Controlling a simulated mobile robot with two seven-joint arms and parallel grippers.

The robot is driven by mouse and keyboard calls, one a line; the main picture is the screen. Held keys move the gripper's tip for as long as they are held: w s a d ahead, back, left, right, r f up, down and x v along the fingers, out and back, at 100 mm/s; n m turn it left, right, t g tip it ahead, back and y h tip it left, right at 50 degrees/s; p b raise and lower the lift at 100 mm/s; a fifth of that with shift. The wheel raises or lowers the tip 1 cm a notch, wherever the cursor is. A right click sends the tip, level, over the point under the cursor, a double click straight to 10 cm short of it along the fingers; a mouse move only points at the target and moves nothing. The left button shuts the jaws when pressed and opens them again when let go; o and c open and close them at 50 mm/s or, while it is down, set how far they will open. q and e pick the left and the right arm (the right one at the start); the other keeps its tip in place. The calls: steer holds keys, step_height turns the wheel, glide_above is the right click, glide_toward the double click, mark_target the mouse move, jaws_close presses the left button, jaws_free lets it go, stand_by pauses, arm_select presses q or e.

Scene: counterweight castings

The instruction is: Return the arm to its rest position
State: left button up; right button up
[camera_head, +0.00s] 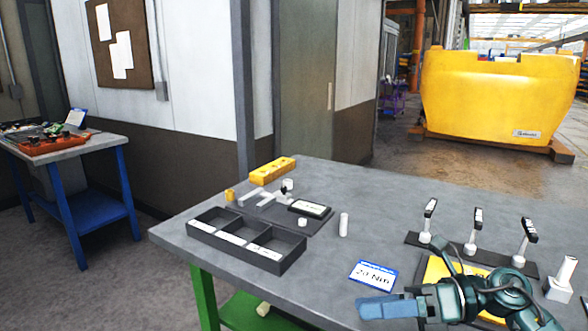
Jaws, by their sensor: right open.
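My right arm comes in from the lower right. Its gripper (385,308) hangs over the front right part of the grey workbench (340,290) and points left. It is open, and I see nothing between its fingers. A yellow plate (436,268) lies behind and partly under the arm, which hides much of it. My left gripper is not in view.
A black rack (455,249) with three upright tools and a white holder (561,278) stand near my arm. A black compartment tray (290,262) and white cylinder (343,224) are farther left.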

steer(key=s+f+m+t+h, duration=0.1)
steer(key=f+m+t+h, duration=0.3)
steer(key=m, duration=0.8)
steer(key=s+d+f+m+t+h, duration=0.1)
steer(key=s+f+m+t+h, duration=0.15)
steer(key=f+m+t, duration=0.65)
steer(key=f+m+t+h, duration=0.2)
steer(key=f+m+h, duration=0.15)
steer(key=m, duration=1.05)
arm_select(q)
steer(key=p, duration=0.2)
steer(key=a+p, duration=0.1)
steer(key=p, duration=0.1)
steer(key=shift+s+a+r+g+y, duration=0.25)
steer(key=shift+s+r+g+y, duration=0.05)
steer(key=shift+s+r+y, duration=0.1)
arm_select(e)
steer(key=s+f+m+g+h, duration=0.3)
steer(key=s+f+m+g, duration=0.2)
steer(key=s+f, duration=0.3)
steer(key=shift+s+d+f+m+g, duration=0.3)
steer(key=shift+s+d+f+m, duration=0.15)
steer(key=shift+s+m, duration=0.55)
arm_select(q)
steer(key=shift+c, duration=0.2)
arm_select(e)
steer(key=shift+s, duration=0.1)
steer(key=shift+c, duration=0.2)
